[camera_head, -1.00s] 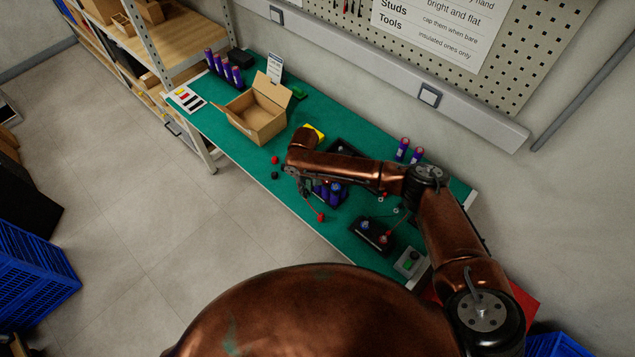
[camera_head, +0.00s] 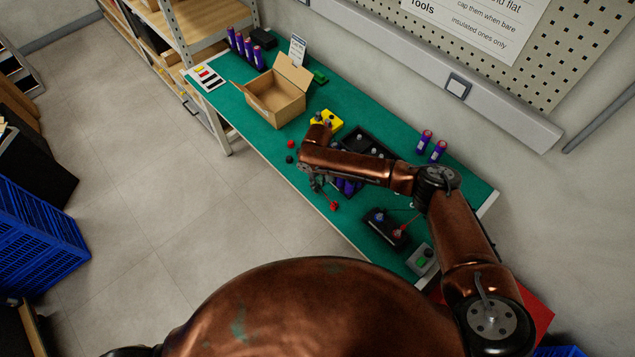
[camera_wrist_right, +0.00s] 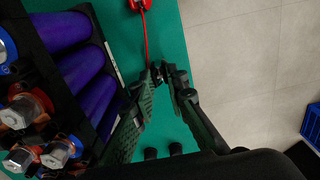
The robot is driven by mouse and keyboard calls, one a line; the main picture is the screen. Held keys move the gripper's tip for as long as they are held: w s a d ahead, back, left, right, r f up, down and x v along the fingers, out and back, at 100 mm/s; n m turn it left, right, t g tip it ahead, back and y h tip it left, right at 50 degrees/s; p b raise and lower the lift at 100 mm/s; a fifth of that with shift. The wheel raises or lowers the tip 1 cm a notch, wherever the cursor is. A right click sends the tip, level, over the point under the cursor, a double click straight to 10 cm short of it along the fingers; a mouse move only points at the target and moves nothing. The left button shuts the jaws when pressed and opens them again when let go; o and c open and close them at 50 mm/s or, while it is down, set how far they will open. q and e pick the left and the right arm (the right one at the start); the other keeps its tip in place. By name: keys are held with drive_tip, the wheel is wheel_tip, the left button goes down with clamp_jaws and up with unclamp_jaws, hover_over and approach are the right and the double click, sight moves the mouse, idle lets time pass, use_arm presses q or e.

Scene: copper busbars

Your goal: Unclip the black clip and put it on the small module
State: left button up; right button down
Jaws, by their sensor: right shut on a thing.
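My right gripper (camera_head: 317,184) is over the front edge of the green table, beside the black tray of purple cells (camera_head: 347,187). In the right wrist view its fingers (camera_wrist_right: 163,75) are closed together at the tips on a small dark thing, seemingly the black clip (camera_wrist_right: 160,72), mostly hidden by the fingers. A red clip (camera_head: 333,205) lies near the table edge. It shows at the top of the wrist view (camera_wrist_right: 145,5) with a red lead running toward the fingertips. I cannot tell for sure which thing is the small module. My left gripper is out of view.
A black box with terminals (camera_head: 386,228) and a grey-green switch box (camera_head: 421,260) stand right of the tray. A yellow block (camera_head: 329,119), an open carton (camera_head: 273,102), and red (camera_head: 290,143) and black (camera_head: 289,159) caps lie left. The table's front strip is mostly clear.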

drive_tip(key=shift+f, duration=0.2)
drive_tip(key=shift+f, duration=0.4)
drive_tip(key=c, duration=1.8)
unclamp_jaws()
wheel_tip(320, 180, up, 6)
drive_tip(key=p, duration=0.6)
drive_tip(key=shift+r+p, duration=0.1)
drive_tip(key=shift+p, duration=0.25)
